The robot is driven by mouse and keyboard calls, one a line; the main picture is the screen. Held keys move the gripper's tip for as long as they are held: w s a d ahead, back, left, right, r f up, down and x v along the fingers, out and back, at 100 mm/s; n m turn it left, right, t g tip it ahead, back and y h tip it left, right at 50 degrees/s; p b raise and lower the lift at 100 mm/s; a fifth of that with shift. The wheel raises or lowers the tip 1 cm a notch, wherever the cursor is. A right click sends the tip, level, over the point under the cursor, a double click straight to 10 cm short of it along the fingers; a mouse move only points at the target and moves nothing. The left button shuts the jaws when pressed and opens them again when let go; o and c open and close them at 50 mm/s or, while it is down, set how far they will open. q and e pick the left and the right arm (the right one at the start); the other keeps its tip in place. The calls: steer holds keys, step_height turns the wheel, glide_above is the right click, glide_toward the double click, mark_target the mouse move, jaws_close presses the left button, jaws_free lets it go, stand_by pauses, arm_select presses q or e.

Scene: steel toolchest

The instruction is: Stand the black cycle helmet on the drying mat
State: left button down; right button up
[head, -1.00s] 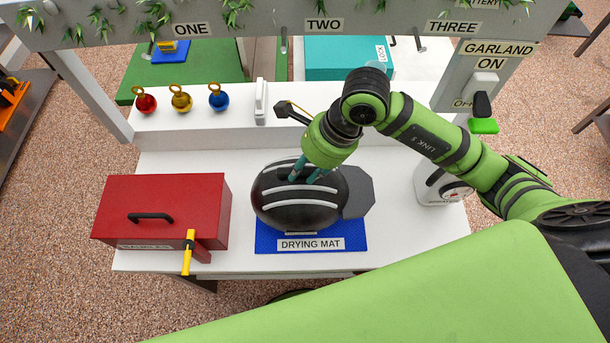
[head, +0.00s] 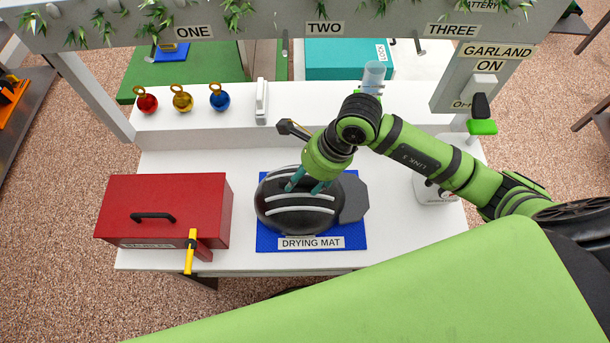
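The black cycle helmet (head: 300,215), with pale stripes across it, sits on the blue drying mat (head: 265,242). It covers much of the mat, whose front label and edges still show. A dark grey flat plate (head: 353,198) lies at the helmet's right side. My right gripper (head: 304,187) is over the helmet's top, fingers pointing down. Its two teal fingers are spread apart at the helmet's upper surface and look open; whether they still touch it I cannot tell. My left gripper is not in view.
A red toolbox (head: 165,200) with a yellow-handled latch stands to the left. Several baubles, a white upright object (head: 261,102) and a clear cylinder (head: 373,77) stand on the back shelf. A white device (head: 432,190) is at right, under my arm.

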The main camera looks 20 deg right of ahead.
steer(key=shift+r, duration=0.15)
steer(key=shift+d+r, duration=0.15)
steer(key=shift+r, duration=0.1)
steer(key=b+v, duration=0.3)
steer(key=v, duration=0.8)
steer(key=shift+r+b, duration=0.2)
steer(key=shift+b, duration=0.1)
steer(key=shift+s+d+f, duration=0.1)
